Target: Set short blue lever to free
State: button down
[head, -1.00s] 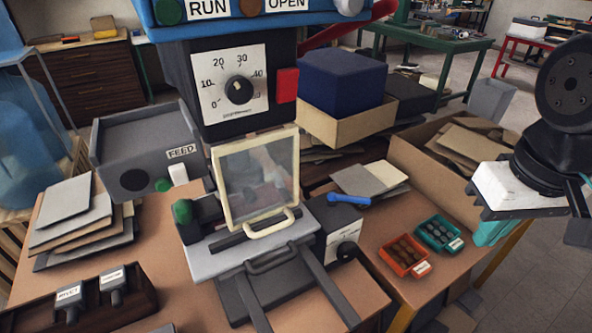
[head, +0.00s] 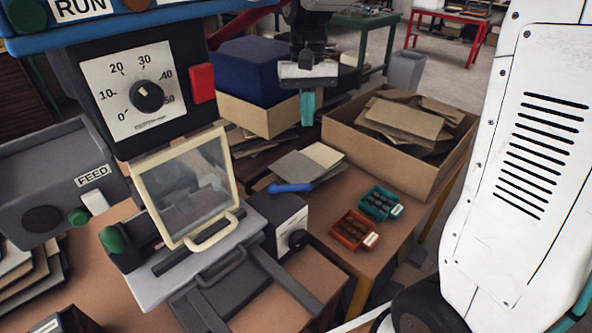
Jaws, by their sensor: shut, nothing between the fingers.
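The short blue lever (head: 291,188) lies roughly level on top of a small dark box (head: 284,218) at the right side of the press. Its handle end points right, over the bench. A pale dial plate with a dark knob (head: 298,240) is on the box's front, its markings too small to read. My gripper (head: 307,108) hangs above and behind the lever, well apart from it. Its teal fingers point down and are shut with nothing between them. No word "free" can be read.
A framed clear guard (head: 187,190) stands left of the lever. Behind are a blue block (head: 252,70) in an open carton and grey and tan sheets (head: 308,163). Orange (head: 354,230) and teal (head: 380,204) trays sit to the right. A cardboard box (head: 400,150) stands beyond them.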

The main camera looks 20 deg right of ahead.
aim_at(299, 185)
jog(key=w+f+g, duration=0.1)
jog(key=w+f, duration=0.4)
jog(key=w, duration=0.2)
jog(key=s+a+f, duration=0.2)
jog(key=s+f, duration=0.4)
jog(key=f, duration=0.5)
jog(key=shift+m, duration=0.4)
jog(key=shift+s+m+y, duration=0.3)
jog(key=shift+s+m, duration=0.15)
jog(key=shift+m, duration=0.25)
jog(key=s+m, duration=0.2)
jog(key=m, duration=0.1)
jog(key=shift+a+m+y, duration=0.15)
jog(key=shift+m+y, duration=0.15)
jog(key=shift+y, duration=0.1)
jog(key=s+m, duration=0.1)
jog(key=m, duration=0.1)
jog(key=s+a+m+t, duration=0.1)
jog(key=shift+m+y, duration=0.4)
jog(key=shift+s+a, duration=0.15)
jog(key=shift+s, duration=0.05)
jog(key=shift+s+a, duration=0.1)
